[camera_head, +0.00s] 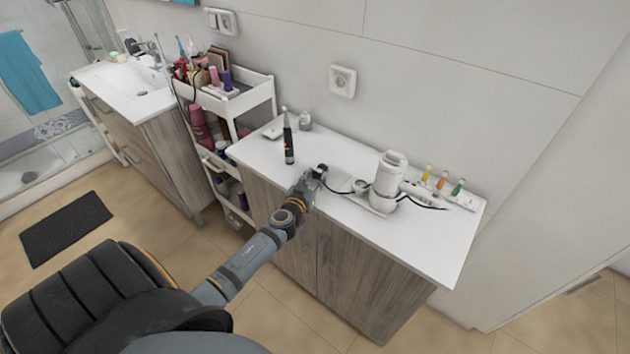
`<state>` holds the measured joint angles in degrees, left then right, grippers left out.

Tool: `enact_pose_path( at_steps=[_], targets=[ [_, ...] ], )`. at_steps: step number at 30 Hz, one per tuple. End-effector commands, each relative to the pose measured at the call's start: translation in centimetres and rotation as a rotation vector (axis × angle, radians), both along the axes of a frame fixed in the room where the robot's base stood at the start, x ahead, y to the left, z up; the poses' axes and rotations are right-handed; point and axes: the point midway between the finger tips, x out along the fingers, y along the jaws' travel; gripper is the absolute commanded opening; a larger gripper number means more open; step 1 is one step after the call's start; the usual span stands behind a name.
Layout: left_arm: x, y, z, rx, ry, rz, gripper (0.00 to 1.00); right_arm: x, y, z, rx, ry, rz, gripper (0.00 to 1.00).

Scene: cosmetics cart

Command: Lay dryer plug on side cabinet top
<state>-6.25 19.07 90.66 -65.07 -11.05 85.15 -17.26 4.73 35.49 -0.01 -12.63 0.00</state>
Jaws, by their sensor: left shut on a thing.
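The side cabinet (330,250) has wooden doors and a white top (420,235). My left gripper (318,173) is at the front edge of that top, left of the white dryer (388,180). It is shut on the dryer plug, which is too small and too covered by the jaws to make out. A dark cord (338,191) runs from the jaws to the dryer. I cannot tell whether the plug touches the top. My right gripper is not in view.
A dark upright toothbrush (288,142) stands behind my left gripper. Small colored bottles (441,181) stand right of the dryer. A filled white cart (240,103) is at the left, and a wall socket (343,81) is above. The top's right front is clear.

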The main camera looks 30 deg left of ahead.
Motion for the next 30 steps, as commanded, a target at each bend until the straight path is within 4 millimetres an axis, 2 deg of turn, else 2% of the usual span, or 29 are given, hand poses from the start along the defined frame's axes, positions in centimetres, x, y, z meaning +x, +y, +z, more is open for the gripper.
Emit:
enact_pose_path(
  at_steps=[11,12,17,24,27,30],
  targets=[
    [0.0,0.0,-0.4,0.001,-0.002,0.000,0.00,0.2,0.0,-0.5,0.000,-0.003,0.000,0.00],
    [0.0,0.0,-0.2,0.001,-0.001,0.000,0.38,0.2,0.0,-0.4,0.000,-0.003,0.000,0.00],
    [0.0,0.0,-0.2,0.001,-0.001,0.000,0.58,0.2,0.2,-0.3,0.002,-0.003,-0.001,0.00],
    [0.0,0.0,-0.2,0.000,-0.001,0.000,0.58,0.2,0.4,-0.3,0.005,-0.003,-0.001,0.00],
    [0.0,0.0,0.4,0.000,-0.001,0.000,0.58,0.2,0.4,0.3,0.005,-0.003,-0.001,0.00],
    [-1.5,-0.3,0.0,0.003,0.001,-0.002,0.58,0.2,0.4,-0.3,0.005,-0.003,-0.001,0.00]
  ],
)
